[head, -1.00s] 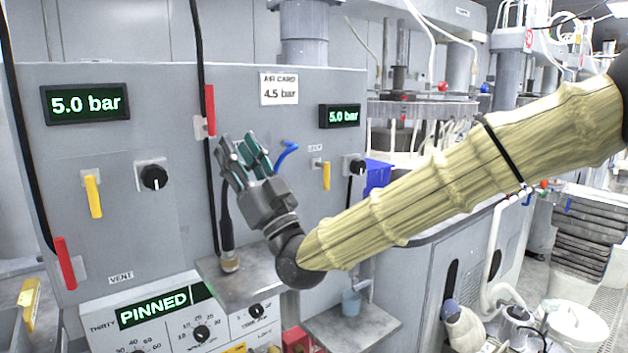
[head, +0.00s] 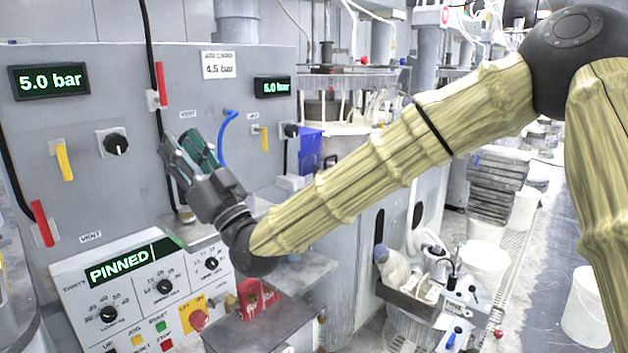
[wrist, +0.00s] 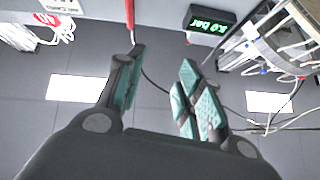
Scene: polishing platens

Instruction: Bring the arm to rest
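My arm, in a pale yellow ribbed sleeve, reaches from the right across the head view, bent at a dark elbow joint at upper right. My gripper (head: 186,150) is at its far end, in front of the grey panel (head: 75,125), fingers pointing up and left. In the wrist view my gripper (wrist: 162,62) shows two teal-padded fingers standing apart with nothing between them. I cannot tell how close the fingers are to the panel. A blue hose (head: 223,140) curves just right of them.
The panel carries a red lever (head: 160,84), yellow handles (head: 64,161), a black knob (head: 115,144) and pressure displays (head: 49,82). A control box (head: 135,290) reading PINNED stands below. A metal ledge (head: 300,272) lies under the wrist. Open floor (head: 545,270) shows at right.

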